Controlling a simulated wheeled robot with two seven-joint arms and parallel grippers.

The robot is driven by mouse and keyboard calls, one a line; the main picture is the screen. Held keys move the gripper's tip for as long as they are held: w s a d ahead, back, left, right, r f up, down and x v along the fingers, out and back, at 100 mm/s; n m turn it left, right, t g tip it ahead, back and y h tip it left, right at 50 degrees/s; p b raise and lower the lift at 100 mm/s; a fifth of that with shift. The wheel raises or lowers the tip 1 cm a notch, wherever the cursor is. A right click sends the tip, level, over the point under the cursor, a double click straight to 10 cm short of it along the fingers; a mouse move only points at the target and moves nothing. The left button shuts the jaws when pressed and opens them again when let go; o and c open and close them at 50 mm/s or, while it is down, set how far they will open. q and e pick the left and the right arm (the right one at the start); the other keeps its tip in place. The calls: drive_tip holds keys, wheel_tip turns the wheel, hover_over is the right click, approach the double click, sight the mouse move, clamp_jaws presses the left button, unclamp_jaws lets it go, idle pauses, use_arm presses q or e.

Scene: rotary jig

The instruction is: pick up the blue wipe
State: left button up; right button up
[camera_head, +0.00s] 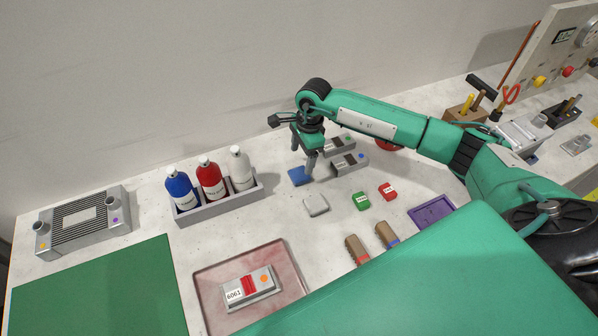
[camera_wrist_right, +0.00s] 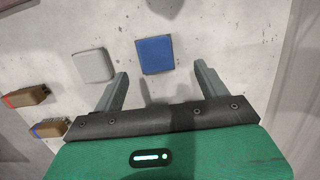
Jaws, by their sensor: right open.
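The blue wipe (camera_head: 298,177) lies flat on the pale bench, just left of and below my right gripper (camera_head: 309,163) in the head view. In the right wrist view the blue wipe (camera_wrist_right: 155,55) lies ahead of my right gripper (camera_wrist_right: 163,82), about in line with the gap between its fingers. The fingers are apart with nothing between them. A grey-white wipe (camera_head: 316,204) lies close by, and it also shows in the right wrist view (camera_wrist_right: 93,65). My left gripper is not in view.
Grey blocks (camera_head: 349,163) lie right of the blue wipe. A bottle rack (camera_head: 218,206) stands left. Green (camera_head: 361,201) and red (camera_head: 387,191) pieces, two brown brushes (camera_head: 356,250) and a purple tray (camera_head: 411,211) lie nearer. A reddish tray (camera_head: 212,291) holds a labelled block.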

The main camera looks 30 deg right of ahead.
sight(300, 173)
drive_tip(key=shift+f, duration=0.4)
drive_tip(key=shift+a+f, duration=0.1)
drive_tip(key=shift+f, duration=0.05)
drive_tip(key=shift+s+a+f+p, duration=0.15)
drive_tip(key=shift+s+f+p, duration=0.15)
drive_tip(key=shift+f+p, duration=0.45)
drive_tip(key=f, duration=0.1)
drive_tip(key=f+p, duration=0.1)
drive_tip(key=f, duration=0.1)
drive_tip(key=shift+a+p, duration=0.25)
drive_tip(key=shift+p, duration=0.05)
drive_tip(key=shift+f, duration=0.25)
drive_tip(key=c, duration=1)
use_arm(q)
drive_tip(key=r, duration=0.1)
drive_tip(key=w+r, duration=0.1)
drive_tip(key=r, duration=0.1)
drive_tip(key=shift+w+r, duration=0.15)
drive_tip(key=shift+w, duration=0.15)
use_arm(e)
drive_tip(key=shift+c, duration=0.2)
